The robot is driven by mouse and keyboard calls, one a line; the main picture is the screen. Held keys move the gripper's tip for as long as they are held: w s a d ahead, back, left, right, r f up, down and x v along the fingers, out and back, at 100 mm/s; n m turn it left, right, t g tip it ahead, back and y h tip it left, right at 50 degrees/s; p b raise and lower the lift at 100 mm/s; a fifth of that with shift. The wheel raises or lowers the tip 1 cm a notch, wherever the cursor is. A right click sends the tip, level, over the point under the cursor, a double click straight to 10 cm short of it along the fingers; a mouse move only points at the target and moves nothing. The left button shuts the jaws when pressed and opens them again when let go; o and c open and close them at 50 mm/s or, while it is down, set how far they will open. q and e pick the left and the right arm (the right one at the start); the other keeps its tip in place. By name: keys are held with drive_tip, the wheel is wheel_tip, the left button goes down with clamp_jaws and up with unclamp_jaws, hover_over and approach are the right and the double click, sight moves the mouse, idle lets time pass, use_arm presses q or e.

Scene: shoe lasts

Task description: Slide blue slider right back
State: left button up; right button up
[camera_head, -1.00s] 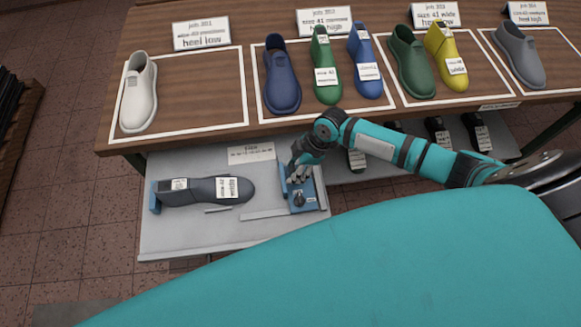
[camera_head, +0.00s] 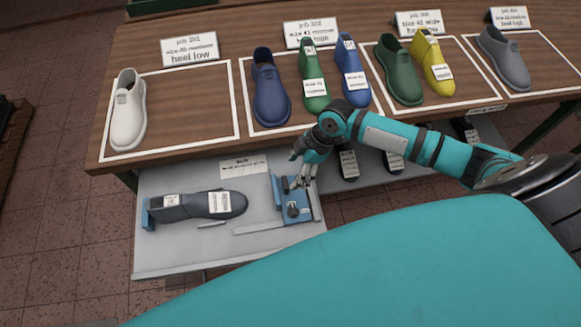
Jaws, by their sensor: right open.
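The blue slider (camera_head: 278,208) stands at the right end of the pulled-out grey tray (camera_head: 160,248), with a dark knob (camera_head: 293,210) on it. A dark grey shoe last (camera_head: 190,206) with white labels lies on the tray to its left. A gap shows between its toe and the slider. A smaller blue stop (camera_head: 146,212) is at the last's left end. My right gripper (camera_head: 300,184) is open and empty at the slider's upper part, pointing down. Whether its fingers touch the slider I cannot tell. My left gripper is out of view.
A wooden table (camera_head: 200,110) behind the tray bears white, blue, green, yellow and grey lasts in outlined areas with job signs. Dark lasts (camera_head: 348,162) lie on a lower shelf beneath my right arm. A metal rail (camera_head: 262,228) runs along the tray's front.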

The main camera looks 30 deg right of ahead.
drive_tip(key=v, duration=0.6)
drive_tip(key=shift+f, duration=0.1)
idle(0.3)
